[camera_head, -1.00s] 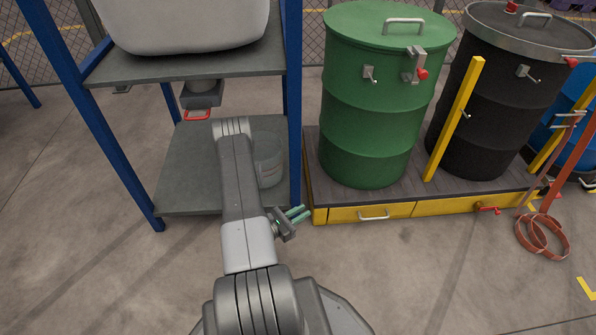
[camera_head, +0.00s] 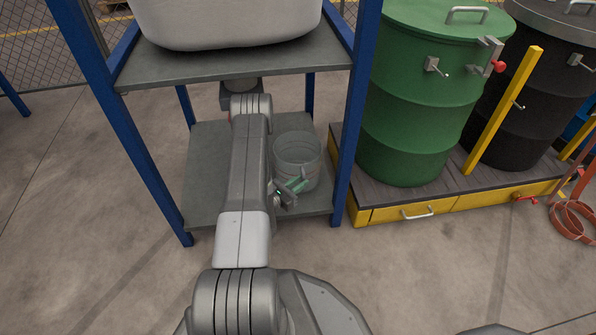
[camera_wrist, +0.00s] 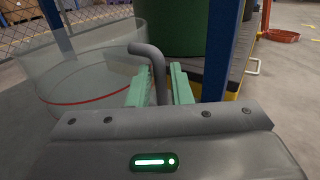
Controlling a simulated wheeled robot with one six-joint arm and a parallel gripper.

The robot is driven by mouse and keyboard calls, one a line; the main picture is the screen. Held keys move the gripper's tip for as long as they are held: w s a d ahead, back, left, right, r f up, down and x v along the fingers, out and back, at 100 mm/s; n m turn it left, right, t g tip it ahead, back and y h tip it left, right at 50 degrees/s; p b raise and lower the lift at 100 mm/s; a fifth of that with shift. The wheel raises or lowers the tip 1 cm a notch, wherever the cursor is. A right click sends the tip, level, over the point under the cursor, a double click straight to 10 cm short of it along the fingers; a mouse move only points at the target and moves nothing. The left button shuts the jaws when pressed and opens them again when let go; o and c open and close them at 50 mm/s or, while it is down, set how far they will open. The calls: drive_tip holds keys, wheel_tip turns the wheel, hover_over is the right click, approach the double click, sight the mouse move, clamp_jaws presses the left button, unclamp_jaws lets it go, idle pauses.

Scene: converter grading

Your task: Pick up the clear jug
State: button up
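The clear jug (camera_head: 298,152) stands upright on the lower grey shelf, right of my forearm in the head view. In the wrist view the jug (camera_wrist: 85,68) fills the left side, see-through with a red line around it. Its dark grey bent handle (camera_wrist: 156,62) rises between the two mint-green fingers. My gripper (camera_wrist: 161,72) is open, with a finger on each side of the handle and narrow gaps seeming to show. In the head view my gripper (camera_head: 297,187) is at the jug's near side, covering part of its lower wall.
A blue shelf post (camera_head: 358,120) stands close right of the jug. The upper shelf (camera_head: 235,66) above it carries a large whitish tub (camera_head: 225,22). A green drum (camera_head: 425,110) stands on a yellow-edged pallet (camera_head: 378,214) to the right. Bare lower shelf (camera_head: 207,165) shows at left.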

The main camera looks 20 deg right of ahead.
drive_tip(key=shift+x, duration=1.1)
clamp_jaws()
